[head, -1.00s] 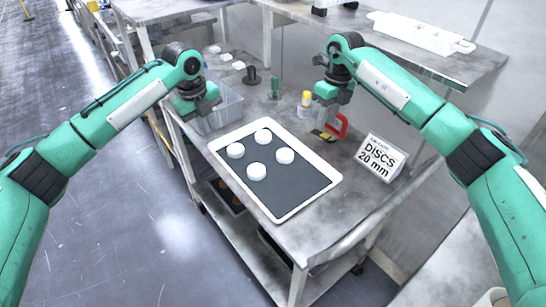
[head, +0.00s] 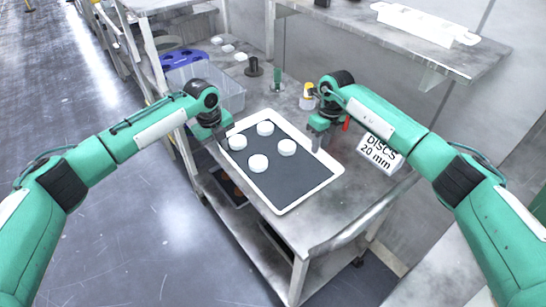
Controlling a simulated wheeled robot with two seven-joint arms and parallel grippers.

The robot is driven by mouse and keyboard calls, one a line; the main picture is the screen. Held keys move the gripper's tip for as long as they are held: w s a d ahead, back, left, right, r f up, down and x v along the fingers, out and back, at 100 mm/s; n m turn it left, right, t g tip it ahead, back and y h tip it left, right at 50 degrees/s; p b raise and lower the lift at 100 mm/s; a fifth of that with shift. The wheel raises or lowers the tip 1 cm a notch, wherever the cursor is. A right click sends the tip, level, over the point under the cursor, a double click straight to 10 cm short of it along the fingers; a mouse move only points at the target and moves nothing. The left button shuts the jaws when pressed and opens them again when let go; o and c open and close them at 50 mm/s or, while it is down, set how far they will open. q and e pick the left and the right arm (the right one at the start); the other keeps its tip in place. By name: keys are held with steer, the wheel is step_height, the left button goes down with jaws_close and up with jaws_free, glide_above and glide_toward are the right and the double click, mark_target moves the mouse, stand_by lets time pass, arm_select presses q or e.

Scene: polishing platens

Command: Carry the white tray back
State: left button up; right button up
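The white tray (head: 291,207) lies on the grey cart top, a white rim around a dark floor. Several white discs stand in its far half, among them a near one (head: 258,163) and a right one (head: 287,147). My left gripper (head: 223,139) points down at the tray's left rim, near the far left corner. My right gripper (head: 318,143) points down at the opposite, right rim. Both fingertips are small and partly hidden, so I cannot tell whether they are shut on the rim.
A sign reading DISCS 20 mm (head: 379,153) stands right of the tray. Behind are a clear bin (head: 232,92), a blue item (head: 183,58), a yellow-capped bottle (head: 308,98) and a dark peg (head: 254,68).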

steer(key=shift+s+f, duration=0.1)
steer(key=shift+f, duration=0.75)
jaws_close()
steer(key=shift+r, duration=0.1)
